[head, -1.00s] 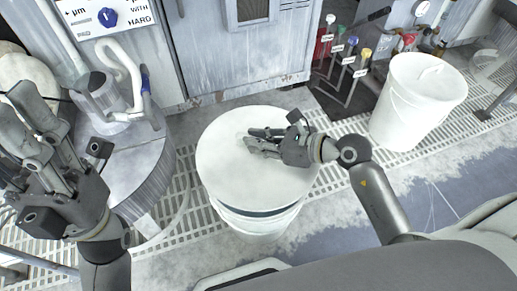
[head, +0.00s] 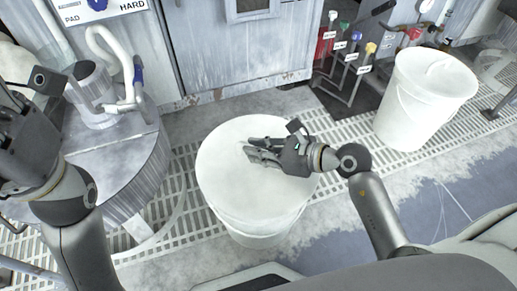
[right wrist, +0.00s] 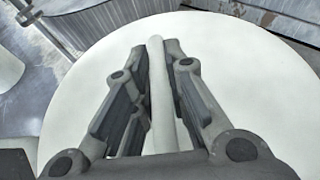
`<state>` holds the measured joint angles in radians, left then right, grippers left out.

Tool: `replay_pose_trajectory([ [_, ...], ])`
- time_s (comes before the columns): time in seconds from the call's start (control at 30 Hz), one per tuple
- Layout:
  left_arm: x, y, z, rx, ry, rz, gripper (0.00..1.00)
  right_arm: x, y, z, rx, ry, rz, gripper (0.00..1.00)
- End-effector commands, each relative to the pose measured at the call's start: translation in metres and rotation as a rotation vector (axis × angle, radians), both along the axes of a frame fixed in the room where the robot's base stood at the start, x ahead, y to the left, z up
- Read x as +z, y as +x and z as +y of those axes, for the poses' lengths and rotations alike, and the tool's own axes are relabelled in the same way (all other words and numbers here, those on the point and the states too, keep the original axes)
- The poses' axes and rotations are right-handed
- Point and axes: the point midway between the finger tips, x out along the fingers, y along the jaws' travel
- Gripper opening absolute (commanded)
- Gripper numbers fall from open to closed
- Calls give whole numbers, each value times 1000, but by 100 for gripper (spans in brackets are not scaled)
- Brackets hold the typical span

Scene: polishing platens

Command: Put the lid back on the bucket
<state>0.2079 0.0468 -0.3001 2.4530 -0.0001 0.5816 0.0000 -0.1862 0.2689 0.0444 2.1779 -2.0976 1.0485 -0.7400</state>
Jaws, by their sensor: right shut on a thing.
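The white round lid (head: 222,165) covers the top of the white bucket (head: 255,228) in the middle of the head view. No dark gap shows between the lid's front edge and the bucket. My right gripper (head: 253,150) lies over the lid. In the right wrist view, my right gripper (right wrist: 166,62) has its fingers closed on the lid's raised white handle bar (right wrist: 158,95). My left gripper (head: 15,125) is at the left edge of the head view, away from the bucket and partly cut off. Its fingertips are not clear.
A second white bucket (head: 415,115) with a lid stands at the right. A round metal drum (head: 125,165) with a hose stands at the left. Tools with coloured tops (head: 350,45) stand behind, beside a grey cabinet (head: 225,55). Grating (head: 185,215) surrounds the bucket.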

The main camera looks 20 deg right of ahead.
Motion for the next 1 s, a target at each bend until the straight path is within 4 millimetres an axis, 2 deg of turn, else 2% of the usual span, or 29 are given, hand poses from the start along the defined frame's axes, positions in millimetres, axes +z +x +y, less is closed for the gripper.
replay_pose_trajectory([
  [0.37, 0, 0, 0, 0, 0, 0, 40, 0, 0, 0, 0, 1, -2, 0],
  [0.97, 2, -3, -1, 1, 3, -20, 40, -12, 0, 0, 0, 1, -1, 0],
  [1.0, 3, -4, -1, 2, 3, -23, 40, -12, 0, 0, 0, 1, -1, 16],
])
